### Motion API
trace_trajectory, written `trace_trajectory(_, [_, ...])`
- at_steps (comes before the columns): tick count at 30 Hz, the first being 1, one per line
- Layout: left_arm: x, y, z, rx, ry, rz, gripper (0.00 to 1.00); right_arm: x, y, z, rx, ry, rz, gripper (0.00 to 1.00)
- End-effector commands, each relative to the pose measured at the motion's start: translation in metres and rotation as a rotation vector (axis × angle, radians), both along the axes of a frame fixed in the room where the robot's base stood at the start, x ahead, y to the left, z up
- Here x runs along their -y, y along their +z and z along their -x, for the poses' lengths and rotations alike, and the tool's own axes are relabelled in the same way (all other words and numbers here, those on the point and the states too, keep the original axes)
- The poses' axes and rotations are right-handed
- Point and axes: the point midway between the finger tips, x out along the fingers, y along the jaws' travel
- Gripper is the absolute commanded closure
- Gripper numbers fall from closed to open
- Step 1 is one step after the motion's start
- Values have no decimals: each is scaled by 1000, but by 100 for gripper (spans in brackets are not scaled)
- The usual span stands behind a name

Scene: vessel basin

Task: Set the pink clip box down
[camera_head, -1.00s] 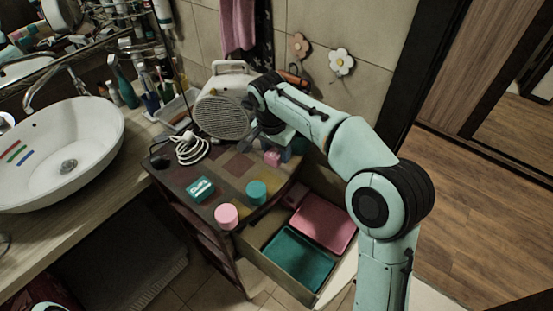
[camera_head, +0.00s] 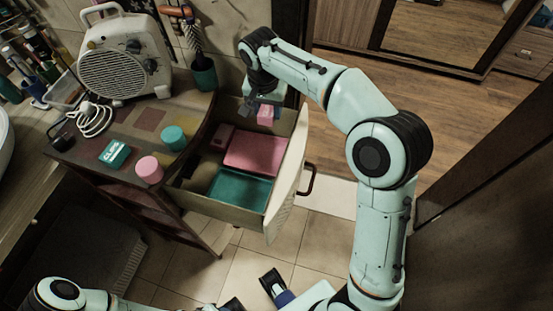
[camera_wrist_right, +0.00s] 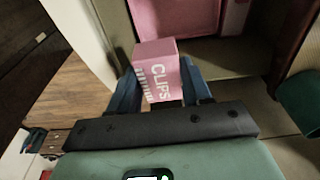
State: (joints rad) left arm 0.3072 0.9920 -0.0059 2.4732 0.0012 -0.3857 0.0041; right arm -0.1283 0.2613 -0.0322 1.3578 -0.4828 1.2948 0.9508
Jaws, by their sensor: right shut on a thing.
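The pink clip box (camera_head: 265,116), labelled CLIPS in the right wrist view (camera_wrist_right: 157,70), is held between the fingers of my right gripper (camera_head: 264,104). The gripper is shut on it over the far right part of the open drawer (camera_head: 236,213). The box looks raised above the drawer floor. Inside the drawer lie a pink tray (camera_head: 256,150) and, nearer, a teal tray (camera_head: 240,188). A small pink item (camera_head: 222,137) lies left of the pink tray. My left arm shows at the bottom edge; its gripper is partly cut off and its opening is unclear.
On the cabinet top stand a teal clip box (camera_head: 115,154), a pink round container (camera_head: 149,170), a teal round container (camera_head: 174,138), a white heater (camera_head: 125,62) and a teal cup with a brush (camera_head: 203,73). The drawer front with its handle (camera_head: 308,180) sticks out over the floor.

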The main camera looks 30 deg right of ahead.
Motion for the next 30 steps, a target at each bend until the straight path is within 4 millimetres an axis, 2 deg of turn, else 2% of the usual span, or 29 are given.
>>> trace_trajectory(5, [0,-6,2,-2,0,-1,57,0,-24,0,-2,10,1,82])
trace_trajectory(18, [0,-22,4,-2,1,-1,57,0,-137,1,-5,9,2,82])
trace_trajectory(21, [0,-23,3,1,1,0,57,0,-152,1,-2,9,1,82])
trace_trajectory(30, [0,-24,3,4,2,-2,57,0,-176,0,-2,9,1,82])
